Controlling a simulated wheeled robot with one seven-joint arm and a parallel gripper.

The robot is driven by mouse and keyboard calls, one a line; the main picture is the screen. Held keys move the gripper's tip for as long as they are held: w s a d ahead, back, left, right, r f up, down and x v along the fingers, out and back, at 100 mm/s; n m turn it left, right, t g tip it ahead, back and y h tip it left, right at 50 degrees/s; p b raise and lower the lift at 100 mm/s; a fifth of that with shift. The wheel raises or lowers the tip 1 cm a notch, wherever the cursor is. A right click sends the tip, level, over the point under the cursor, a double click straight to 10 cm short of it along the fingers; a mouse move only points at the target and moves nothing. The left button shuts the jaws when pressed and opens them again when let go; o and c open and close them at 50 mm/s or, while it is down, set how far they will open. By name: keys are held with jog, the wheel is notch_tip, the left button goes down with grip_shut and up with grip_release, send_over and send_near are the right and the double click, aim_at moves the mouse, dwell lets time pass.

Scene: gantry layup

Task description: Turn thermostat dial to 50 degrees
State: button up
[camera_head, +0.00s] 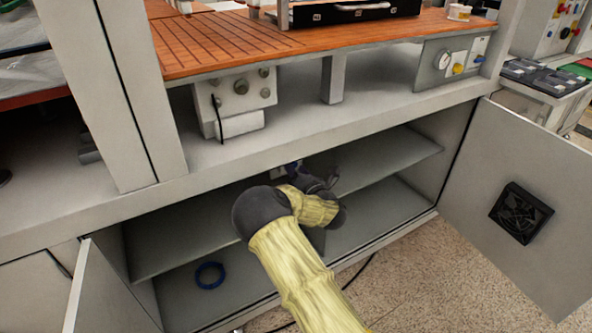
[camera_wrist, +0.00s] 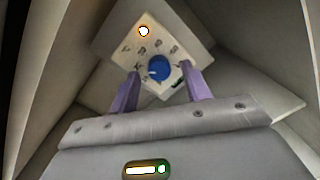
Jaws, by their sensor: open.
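The thermostat (camera_wrist: 127,50) is a pale, square-faced box that appears tilted in the wrist view. Its round blue dial (camera_wrist: 160,69) sits on the face, with a small light mark at its lower left. Dark scale markings arc around the dial, too small to read. A lit lamp (camera_wrist: 143,31) glows near the upper corner. My gripper (camera_wrist: 160,73) is open, its two purple fingers on either side of the dial with gaps visible. I cannot tell how far the fingertips are from the face. In the head view my arm mostly hides this area inside the cabinet.
The open cabinet has a middle shelf (camera_head: 180,246) around my arm. A door (camera_head: 525,205) stands open at the right, another (camera_head: 95,295) at the left. A blue ring (camera_head: 209,275) lies on the cabinet floor. The slatted orange worktop (camera_head: 215,45) is above.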

jog(key=shift+w+a, duration=0.2)
jog(key=shift+w, duration=0.1)
jog(key=c, duration=1)
